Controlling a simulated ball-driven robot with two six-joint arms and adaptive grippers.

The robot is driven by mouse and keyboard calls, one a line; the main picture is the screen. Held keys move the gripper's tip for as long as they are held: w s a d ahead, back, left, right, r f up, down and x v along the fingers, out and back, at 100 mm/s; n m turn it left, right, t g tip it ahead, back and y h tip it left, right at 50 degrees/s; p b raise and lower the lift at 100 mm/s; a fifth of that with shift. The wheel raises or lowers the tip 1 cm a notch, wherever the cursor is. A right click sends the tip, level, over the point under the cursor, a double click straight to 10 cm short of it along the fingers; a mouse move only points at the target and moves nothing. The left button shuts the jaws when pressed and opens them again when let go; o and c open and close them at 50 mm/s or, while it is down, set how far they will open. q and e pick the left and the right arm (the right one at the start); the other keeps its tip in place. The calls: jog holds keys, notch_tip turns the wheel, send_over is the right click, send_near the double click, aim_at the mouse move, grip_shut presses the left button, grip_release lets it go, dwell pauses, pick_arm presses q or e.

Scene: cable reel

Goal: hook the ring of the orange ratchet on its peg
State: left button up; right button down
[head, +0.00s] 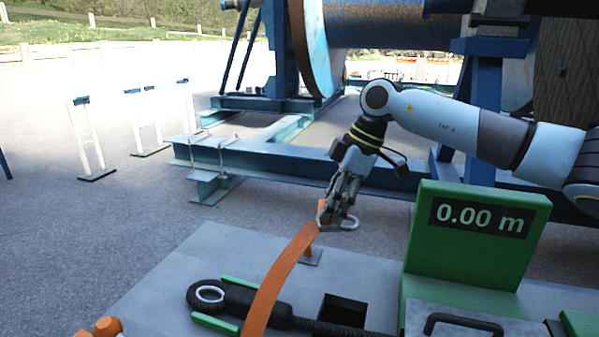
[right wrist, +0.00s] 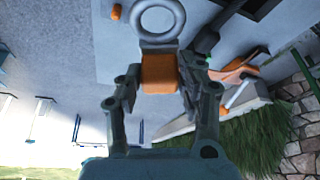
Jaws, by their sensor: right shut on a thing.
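My right gripper (head: 338,212) is shut on the orange body of the ratchet, whose orange block (right wrist: 159,73) shows between the fingers in the right wrist view. The ratchet's grey ring (head: 338,224) sticks out past the fingertips, tilted; it also shows in the right wrist view (right wrist: 160,18). A short orange peg (head: 308,251) stands on a small plate on the grey platform. In the head view the ring appears above and right of the peg, apart from it. A small orange spot (right wrist: 116,12) beside the ring may be the peg. My left gripper is not in view.
A curved orange band (head: 272,285) rises in front of the peg. A green box (head: 470,245) reading 0.00 m stands right. The blue reel frame (head: 300,163) stands behind. The platform's left part is clear.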

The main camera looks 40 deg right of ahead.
jog(key=w+m+t+h+p, duration=0.15)
jog(key=w+m+p, duration=0.25)
jog(key=w, duration=0.7)
notch_tip(320, 180, down, 9)
jog(key=b, duration=0.9)
jog(key=shift+w+d+r, duration=0.2)
jog(key=shift+w+d, duration=0.05)
jog(key=shift+d, duration=0.15)
jog(key=shift+g, duration=0.25)
jog(key=shift+f, duration=0.2)
jog(key=shift+p, duration=0.45)
jog(key=shift+f+b, duration=0.6)
jog(key=shift+f, duration=1.6)
dwell(1.2)
